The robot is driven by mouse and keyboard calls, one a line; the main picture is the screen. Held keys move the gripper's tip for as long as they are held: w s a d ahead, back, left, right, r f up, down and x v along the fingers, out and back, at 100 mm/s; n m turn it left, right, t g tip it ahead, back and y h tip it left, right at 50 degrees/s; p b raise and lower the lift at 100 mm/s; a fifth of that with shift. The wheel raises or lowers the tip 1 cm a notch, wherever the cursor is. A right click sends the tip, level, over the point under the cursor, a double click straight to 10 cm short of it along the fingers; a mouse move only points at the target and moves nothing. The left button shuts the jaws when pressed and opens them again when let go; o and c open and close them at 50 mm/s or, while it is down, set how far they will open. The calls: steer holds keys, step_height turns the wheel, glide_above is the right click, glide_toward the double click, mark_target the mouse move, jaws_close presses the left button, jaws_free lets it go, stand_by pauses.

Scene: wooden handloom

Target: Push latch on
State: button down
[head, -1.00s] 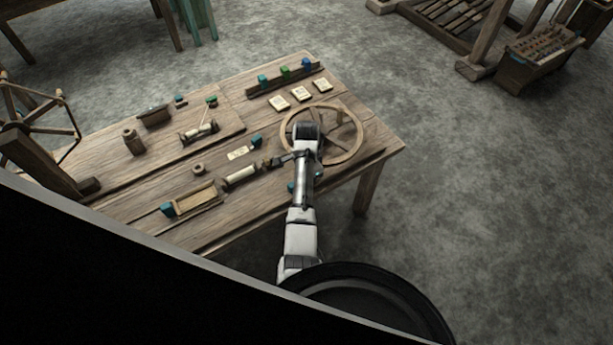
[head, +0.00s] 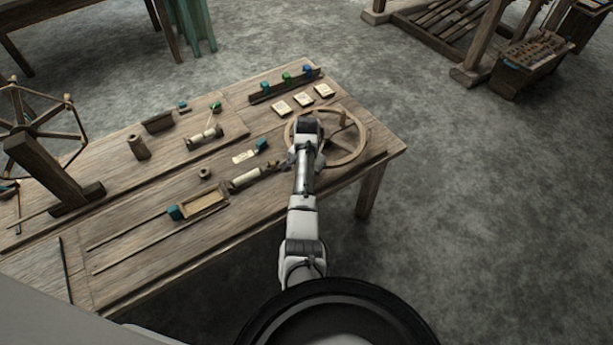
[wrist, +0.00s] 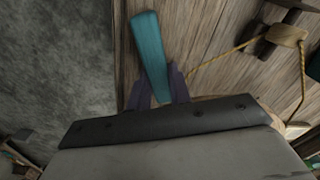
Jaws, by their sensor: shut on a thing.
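A teal bar (wrist: 150,50), which looks like the latch's lever, stands out between the two dark fingers of my gripper (wrist: 160,88) in the wrist view. The fingers are shut on its near end, and its far end points away over the wooden table. Whether the latch is on or off cannot be told. In the head view my gripper (head: 285,162) is beside the spoked wooden wheel (head: 358,155), near the table's front right part. My arm hides the teal bar and part of the wheel there.
The wooden table (head: 120,180) carries a cream roller (head: 245,179), a small wooden tray (head: 203,203), a teal block (head: 262,145) and several cards (head: 302,100). A cord (wrist: 225,58) runs close to my gripper. Bare floor (head: 470,220) lies to the right.

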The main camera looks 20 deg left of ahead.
steer(key=shift+w+a+n, duration=0.15)
steer(key=shift+a+n, duration=0.4)
steer(key=shift+n, duration=0.65)
steer(key=c, duration=1.3)
jaws_free()
step_height(320, 180, up, 14)
steer(key=shift+f, duration=0.1)
